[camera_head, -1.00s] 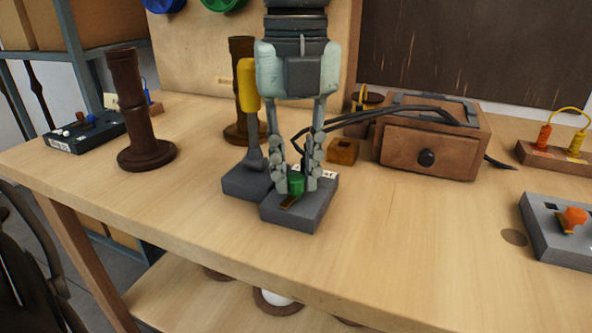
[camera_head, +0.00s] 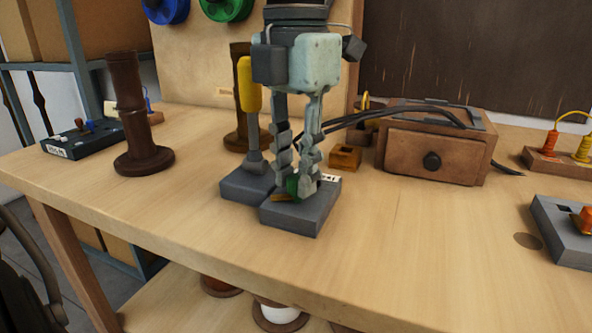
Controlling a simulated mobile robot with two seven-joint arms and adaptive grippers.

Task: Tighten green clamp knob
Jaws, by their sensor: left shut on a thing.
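The green clamp knob (camera_head: 292,185) sits on top of a dark grey block (camera_head: 300,214) on the workbench. My left gripper (camera_head: 298,184) points straight down over the block. Its two fingers are shut on the green knob and cover much of it. A small brass-coloured piece (camera_head: 281,198) shows beside the knob on the block. My right gripper is not in view.
A second grey block (camera_head: 243,186) with a yellow-handled tool (camera_head: 249,90) stands close at the left. Behind are a wooden box (camera_head: 430,160) with black cables and a small brass block (camera_head: 345,157). A dark wooden post (camera_head: 130,115) stands left. The bench front is clear.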

